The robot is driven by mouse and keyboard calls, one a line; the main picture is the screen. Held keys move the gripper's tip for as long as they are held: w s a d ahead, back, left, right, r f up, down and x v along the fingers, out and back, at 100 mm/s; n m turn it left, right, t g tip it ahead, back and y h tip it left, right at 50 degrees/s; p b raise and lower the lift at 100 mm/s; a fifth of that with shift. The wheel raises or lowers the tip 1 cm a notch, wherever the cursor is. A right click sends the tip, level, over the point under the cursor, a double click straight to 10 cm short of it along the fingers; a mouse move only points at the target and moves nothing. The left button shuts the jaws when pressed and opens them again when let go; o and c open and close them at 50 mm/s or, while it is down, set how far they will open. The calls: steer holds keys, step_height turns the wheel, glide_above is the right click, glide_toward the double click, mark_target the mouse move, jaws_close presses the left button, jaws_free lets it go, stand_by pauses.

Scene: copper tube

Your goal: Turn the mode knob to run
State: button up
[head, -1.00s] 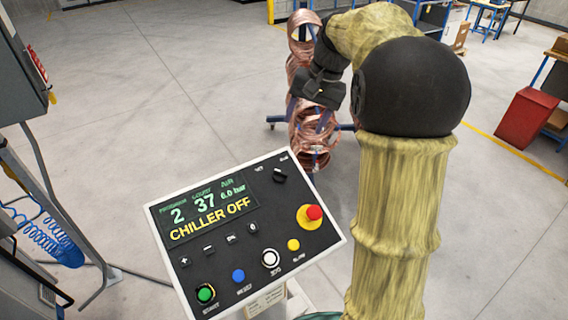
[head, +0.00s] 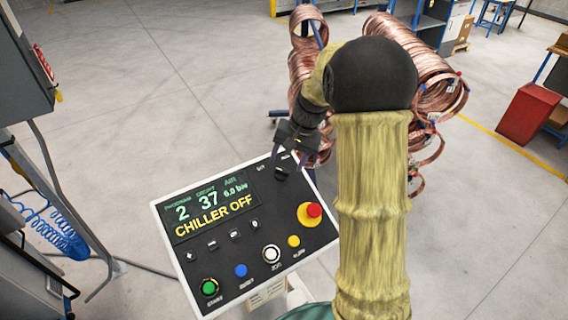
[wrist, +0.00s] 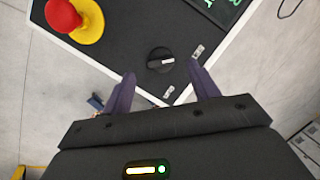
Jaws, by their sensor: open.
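The mode knob (wrist: 160,60) is a black round knob with a pale pointer line, near a corner of the control panel. In the head view the knob (head: 281,175) sits at the panel's upper right, just below my gripper (head: 297,145). In the wrist view my gripper (wrist: 162,88) is open, its two dark fingers apart on either side of the knob's line, with the knob ahead of the tips and apparently not held. Small labels flank the knob, too blurred to read. The panel's screen (head: 211,207) reads "CHILLER OFF".
A red emergency button on a yellow base (head: 312,213) is on the panel's right side, close to the knob. Green, blue, white and yellow buttons line its lower edge. Copper coils (head: 415,75) hang on racks behind my arm.

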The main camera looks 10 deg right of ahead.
mark_target(283, 170)
steer(key=shift+p+x, duration=0.4)
steer(key=shift+x, duration=1.55)
steer(key=c, duration=1)
